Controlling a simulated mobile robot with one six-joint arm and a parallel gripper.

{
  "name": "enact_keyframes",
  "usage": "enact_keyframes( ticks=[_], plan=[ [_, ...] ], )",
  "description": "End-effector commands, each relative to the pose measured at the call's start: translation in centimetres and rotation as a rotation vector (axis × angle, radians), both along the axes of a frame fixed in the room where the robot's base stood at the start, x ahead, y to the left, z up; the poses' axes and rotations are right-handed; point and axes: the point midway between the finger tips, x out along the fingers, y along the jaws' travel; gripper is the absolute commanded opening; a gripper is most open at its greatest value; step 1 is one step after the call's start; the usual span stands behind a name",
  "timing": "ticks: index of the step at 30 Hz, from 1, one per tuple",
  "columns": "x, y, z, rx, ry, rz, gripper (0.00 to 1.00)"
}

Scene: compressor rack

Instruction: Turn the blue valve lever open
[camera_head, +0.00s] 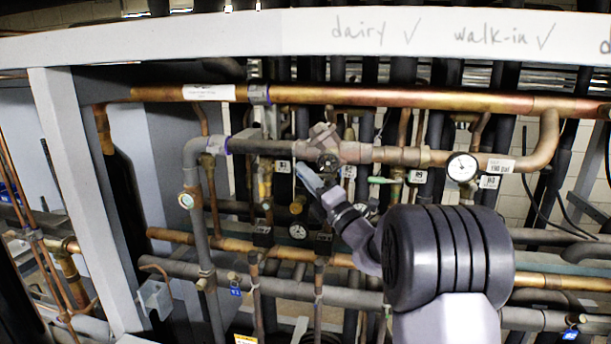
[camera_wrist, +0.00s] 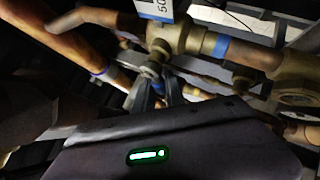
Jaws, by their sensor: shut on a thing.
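The blue valve lever (camera_head: 308,178) shows in the head view as a short pale-blue bar, tilted down to the right, below the copper and grey pipework at the middle. My gripper (camera_head: 325,194) reaches up to it from the lower right and is shut on its lower end. In the wrist view my gripper's fingers (camera_wrist: 158,92) are close together, just below a brass valve body (camera_wrist: 178,36). The lever cannot be made out clearly there, since the fingers and my dark gripper housing cover much of that area.
A round white gauge (camera_head: 462,167) sits right of the lever, with a green handle (camera_head: 380,180) between. A copper pipe (camera_head: 400,97) crosses above. A white frame post (camera_head: 85,190) stands at left. Pipes crowd closely around my gripper.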

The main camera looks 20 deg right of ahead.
Motion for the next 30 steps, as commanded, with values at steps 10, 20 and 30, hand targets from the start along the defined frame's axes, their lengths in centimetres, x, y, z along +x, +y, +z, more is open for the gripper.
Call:
enact_keyframes(
  ticks=[10, 20, 30],
  plan=[
    [0.0, 0.01, -0.01, 0.0, 0.0, 0.0, 0.0],
    [-0.01, -0.02, 0.06, -0.035, 0.024, 0.0, 0.0],
    [-0.14, -0.2, -0.71, -0.231, 0.159, 0.0, 0.0]
  ],
)
